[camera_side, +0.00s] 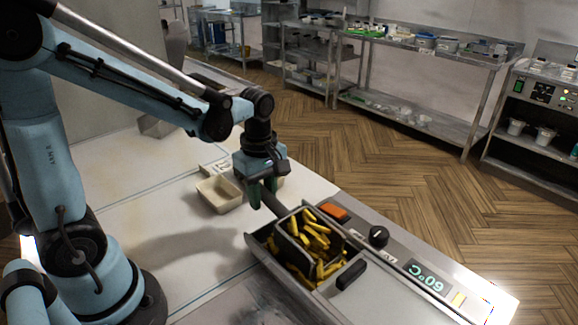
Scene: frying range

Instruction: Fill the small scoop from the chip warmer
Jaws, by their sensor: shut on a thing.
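My gripper (262,192) points down and is shut on the dark handle (272,205) of the small scoop. The scoop's dark metal bowl (291,240) is down inside the chip warmer (258,248), at its open well. Yellow chips (316,233) lie in the bowl, some reaching its rim. More chips (303,268) lie in the well in front of the scoop. The bowl's underside is hidden, so I cannot tell whether it touches the chips below.
A cream tray (220,194) stands left of my gripper; another pale one is partly hidden behind it. The warmer's panel has an orange switch (334,212), a black knob (378,236) and a 60°C display (427,281). A black handle (351,274) stands beside the well.

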